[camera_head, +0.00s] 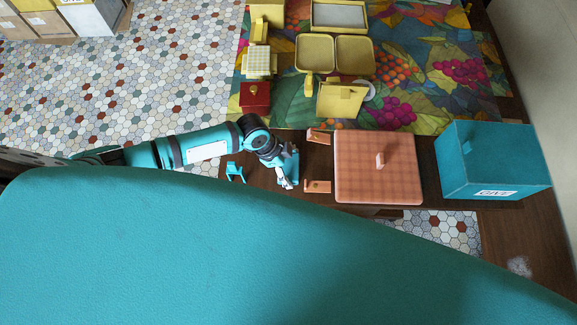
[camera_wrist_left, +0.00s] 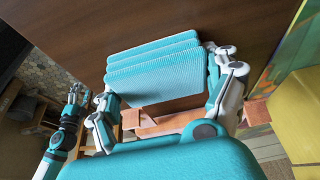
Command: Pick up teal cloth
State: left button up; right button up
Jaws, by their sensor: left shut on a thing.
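The teal cloth (camera_wrist_left: 155,72) is a folded, ribbed stack between the fingers of my left gripper (camera_wrist_left: 168,92) in the left wrist view. The left gripper is shut on it, with a finger at each side. Dark brown wood shows behind the cloth. In the head view my left gripper (camera_head: 288,178) is over the brown table, left of a pink checked board; the cloth is hard to tell from the teal gripper there. My right gripper (camera_wrist_left: 76,95) shows small at the left of the left wrist view, and its fingers are too small to judge.
The pink checked board (camera_head: 350,185) lies beside small pink pieces (camera_head: 317,186). A teal GIVE box (camera_head: 490,182) stands at the right. A small teal item (camera_head: 235,172) lies left of the gripper. Yellow containers (camera_head: 315,55) stand on the colourful floral cloth behind.

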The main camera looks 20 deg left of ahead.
aim_at(293, 166)
pick_arm(q)
jog(key=shift+r, duration=0.1)
jog(key=shift+r, duration=0.5)
notch_tip(293, 166, up, 2)
jog(key=shift+r+b, duration=0.1)
jog(key=shift+b, duration=0.5)
jog(key=s+r+b, duration=0.1)
jog(key=s+b, duration=0.2)
jog(key=s, duration=1.3)
jog(key=shift+a+r, duration=0.15)
jog(key=shift+r, duration=0.15)
